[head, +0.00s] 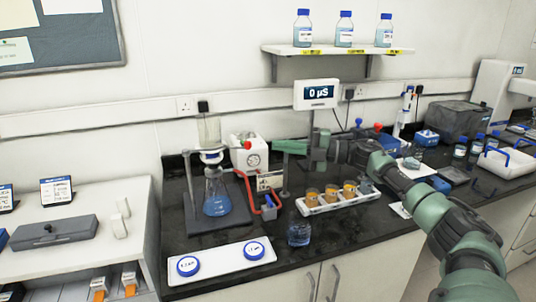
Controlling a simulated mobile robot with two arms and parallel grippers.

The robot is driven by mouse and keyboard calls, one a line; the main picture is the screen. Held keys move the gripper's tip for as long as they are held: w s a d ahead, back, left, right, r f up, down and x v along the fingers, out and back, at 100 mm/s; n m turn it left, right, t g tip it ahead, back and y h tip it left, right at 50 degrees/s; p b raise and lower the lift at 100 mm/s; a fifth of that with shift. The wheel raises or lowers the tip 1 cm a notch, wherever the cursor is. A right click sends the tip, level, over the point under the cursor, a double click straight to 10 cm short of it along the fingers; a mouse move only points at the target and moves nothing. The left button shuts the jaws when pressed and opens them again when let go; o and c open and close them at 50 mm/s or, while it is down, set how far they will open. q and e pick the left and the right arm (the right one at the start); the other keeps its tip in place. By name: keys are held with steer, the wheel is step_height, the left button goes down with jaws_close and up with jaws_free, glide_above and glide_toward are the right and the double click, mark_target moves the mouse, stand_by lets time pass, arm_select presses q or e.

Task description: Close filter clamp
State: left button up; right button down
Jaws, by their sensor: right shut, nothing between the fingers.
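The glass filter funnel (209,132) stands upright above a flask (216,194) with blue liquid, on a grey stand at the left of the black bench. A blue and white band (211,156) sits at the joint below the funnel; it appears to be the filter clamp, but it is too small to tell whether it is open. My right gripper (283,146) reaches in from the right, shut and empty, pointing left. It is apart from the filter, to its right and near the pump. My left gripper is not in view.
A white vacuum pump (249,153) with a gauge and red tubing stands between the filter and my gripper. A meter (316,94), a rack of amber cups (338,199), a beaker (299,234) and a white tray (222,262) with blue-rimmed discs are nearby.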

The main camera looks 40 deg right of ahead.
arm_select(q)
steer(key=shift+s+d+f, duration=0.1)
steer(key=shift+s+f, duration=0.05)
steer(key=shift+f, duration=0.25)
arm_select(e)
steer(key=shift+s+d+r, duration=0.1)
steer(key=shift+s+d, duration=0.2)
steer(key=shift+d, duration=0.3)
steer(key=shift+s+d+r, duration=0.1)
steer(key=shift+s+d, duration=0.15)
steer(key=shift+d, duration=0.35)
steer(key=shift+f, duration=0.1)
